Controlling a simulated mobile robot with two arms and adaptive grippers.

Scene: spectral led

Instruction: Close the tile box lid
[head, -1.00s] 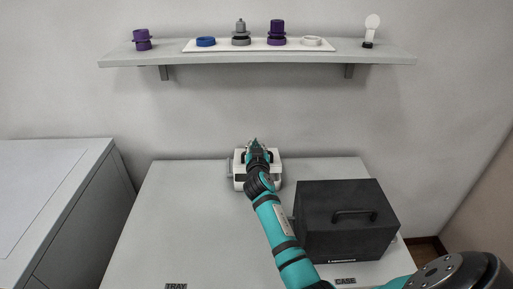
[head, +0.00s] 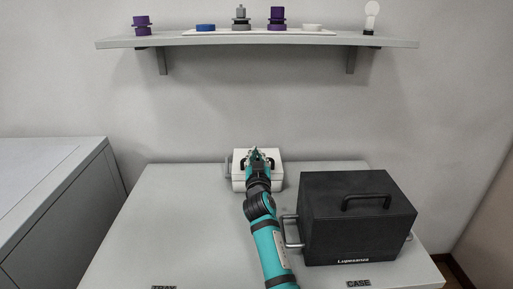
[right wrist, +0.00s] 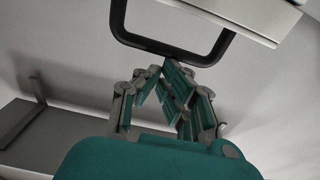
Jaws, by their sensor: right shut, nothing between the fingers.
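The white tile box (head: 239,184) stands at the back of the table, near the wall. My right gripper (head: 257,153) is over its top and hides part of the box and lid. In the right wrist view, a black U-shaped handle (right wrist: 171,49) hangs from a pale panel (right wrist: 242,22) at the top. The fingers of my right gripper (right wrist: 160,70) are shut and empty, with their tips close to the handle's bar; I cannot tell whether they touch. Whether the lid is fully down cannot be told. My left gripper is not in view.
A black case (head: 352,229) with handles stands on the table (head: 165,222) at the right, close beside my right arm. The table's left side is clear. A wall shelf (head: 200,41) with lamp parts hangs above. A grey cabinet (head: 62,218) is at the left.

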